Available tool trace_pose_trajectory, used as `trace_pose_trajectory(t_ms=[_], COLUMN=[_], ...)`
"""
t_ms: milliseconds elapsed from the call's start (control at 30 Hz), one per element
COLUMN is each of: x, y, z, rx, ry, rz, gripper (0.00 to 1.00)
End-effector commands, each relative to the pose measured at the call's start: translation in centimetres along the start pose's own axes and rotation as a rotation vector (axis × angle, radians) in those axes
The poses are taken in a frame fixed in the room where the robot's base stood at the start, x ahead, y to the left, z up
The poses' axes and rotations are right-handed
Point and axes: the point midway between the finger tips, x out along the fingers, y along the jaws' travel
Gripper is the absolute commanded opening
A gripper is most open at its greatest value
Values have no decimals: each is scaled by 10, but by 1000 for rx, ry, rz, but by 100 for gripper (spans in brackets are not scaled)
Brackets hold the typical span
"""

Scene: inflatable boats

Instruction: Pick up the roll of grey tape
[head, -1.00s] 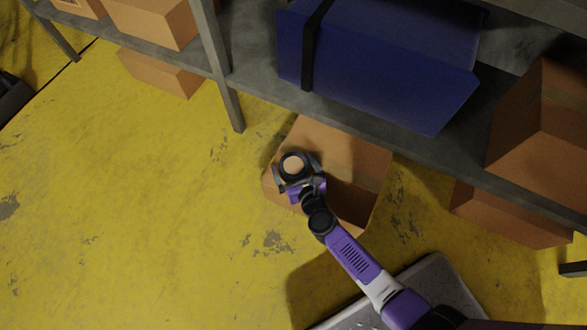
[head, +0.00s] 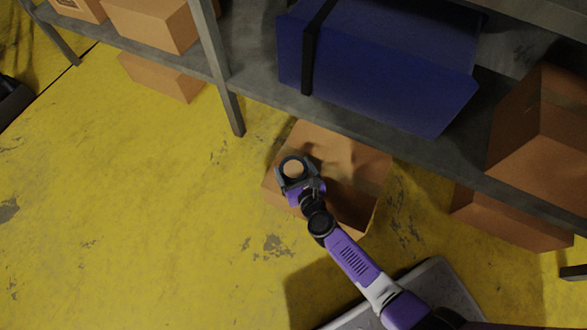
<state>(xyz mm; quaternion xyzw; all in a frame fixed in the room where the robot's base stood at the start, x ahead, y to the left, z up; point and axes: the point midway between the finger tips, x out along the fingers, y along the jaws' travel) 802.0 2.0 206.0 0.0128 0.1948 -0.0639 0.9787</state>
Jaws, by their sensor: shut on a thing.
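The roll of grey tape (head: 283,164) shows as a dark grey ring with a tan middle. My gripper (head: 294,174) is shut on it, with the fingers at its sides. The roll is over the left part of a cardboard box (head: 340,150) that stands on the floor by the shelf. From this view above I cannot tell whether the roll touches the box top. My arm reaches up from the lower right and hides part of the box.
A grey shelf rack (head: 400,141) runs along the top, with a post (head: 232,108) left of the box. It holds a blue case (head: 385,65) with a black strap and several cardboard boxes (head: 545,130). The yellow floor (head: 130,200) on the left is clear.

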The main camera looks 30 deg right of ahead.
Motion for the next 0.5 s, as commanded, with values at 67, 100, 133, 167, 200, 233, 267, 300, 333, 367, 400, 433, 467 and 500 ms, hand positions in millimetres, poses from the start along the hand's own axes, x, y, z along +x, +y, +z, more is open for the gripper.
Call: trace_pose_trajectory(t_ms=[67,100,133,167,200,233,267,300,333,367,400,433,467,500], x=[-2,-3,-4,-5,-7,-8,-10,-12,-13,-15,-18,-20,-22,-24], y=[0,0,0,0,0,0,0,-1,-1,-1,0,0,0,0], z=[6,9,11,14,18,22,25,30,34,39,44,48,54,60], rx=[0,0,0,-1,-1,0,1,2,1,0,0,1,1,0], ry=[-1,-2,-2,-2,-2,-2,-2,-2,-2,-2,-1,-1,-1,-2], rz=[0,0,0,0,0,-1,-1,-1,-1,-1,-1,-1,-1,0], gripper=[31,31,31,31,31,31,31,31,31,31,31,31,31,31])
